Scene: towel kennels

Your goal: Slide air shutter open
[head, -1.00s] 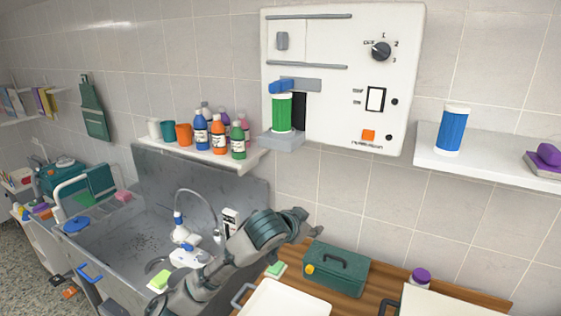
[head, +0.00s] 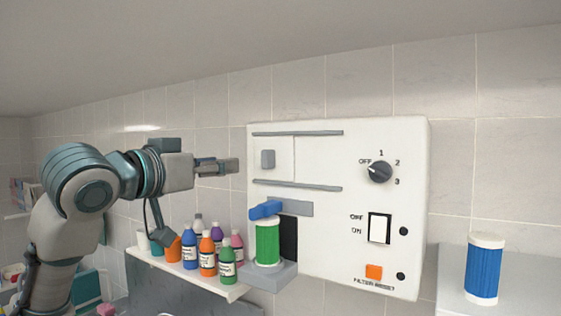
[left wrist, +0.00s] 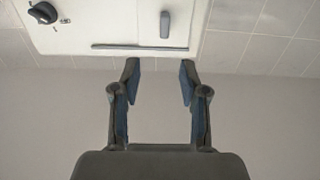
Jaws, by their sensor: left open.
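The air shutter (head: 279,150) is a white plate on the white wall panel, between an upper and a lower grey rail. Its small grey handle (head: 268,159) is on the plate's left part and also shows in the left wrist view (left wrist: 165,24). My left gripper (head: 233,166) is level with the handle, just left of the panel's left edge, pointing right. In the left wrist view the gripper (left wrist: 159,70) is open and empty. The handle shows beyond the fingertips, roughly in line with the gap and apart from them. My right gripper is in neither view.
The panel has a dark knob (head: 379,172), a white rocker switch (head: 379,228) and an orange button (head: 374,272). A green canister (head: 268,243) stands on a grey ledge below the shutter. Several bottles crowd the shelf (head: 237,291) below my left arm. A blue canister (head: 485,270) stands at right.

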